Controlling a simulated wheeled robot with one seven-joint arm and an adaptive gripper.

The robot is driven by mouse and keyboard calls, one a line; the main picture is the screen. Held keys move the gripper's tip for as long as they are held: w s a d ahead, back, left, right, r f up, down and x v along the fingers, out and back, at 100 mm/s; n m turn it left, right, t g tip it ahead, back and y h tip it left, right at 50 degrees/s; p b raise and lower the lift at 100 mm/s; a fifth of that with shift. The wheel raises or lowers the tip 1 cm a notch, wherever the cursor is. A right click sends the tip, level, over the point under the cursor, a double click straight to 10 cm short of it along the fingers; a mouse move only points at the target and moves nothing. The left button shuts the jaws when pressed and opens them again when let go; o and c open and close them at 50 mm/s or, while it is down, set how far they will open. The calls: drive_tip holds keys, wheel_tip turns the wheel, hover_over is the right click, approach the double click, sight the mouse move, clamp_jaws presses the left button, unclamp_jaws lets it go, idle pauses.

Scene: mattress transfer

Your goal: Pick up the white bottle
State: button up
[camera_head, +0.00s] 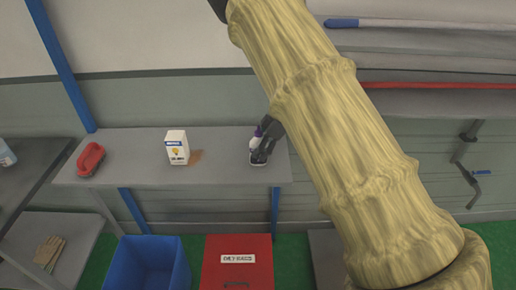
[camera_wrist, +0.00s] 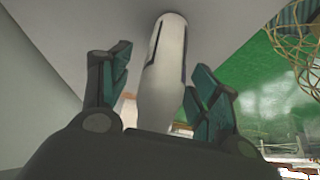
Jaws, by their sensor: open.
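The white bottle (camera_head: 254,143) stands near the right end of the grey shelf (camera_head: 130,172), with a purple part at its top. My gripper (camera_head: 264,148) is at the bottle and hides part of it in the head view. In the wrist view, the white bottle (camera_wrist: 163,75) lies between the two spread fingers of my gripper (camera_wrist: 160,72). The left finger looks apart from it; the right finger is close, and I cannot tell whether it touches. The jaws are open.
A white box (camera_head: 177,147) and a red object (camera_head: 91,159) stand on the shelf left of the bottle. A blue bin (camera_head: 147,262) and a red oily-rags bin (camera_head: 237,270) are below. Gloves (camera_head: 48,252) lie on a lower surface at left.

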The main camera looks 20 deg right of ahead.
drive_tip(key=c, duration=1.3)
drive_tip(key=shift+o, duration=0.2)
drive_tip(key=shift+r, duration=0.1)
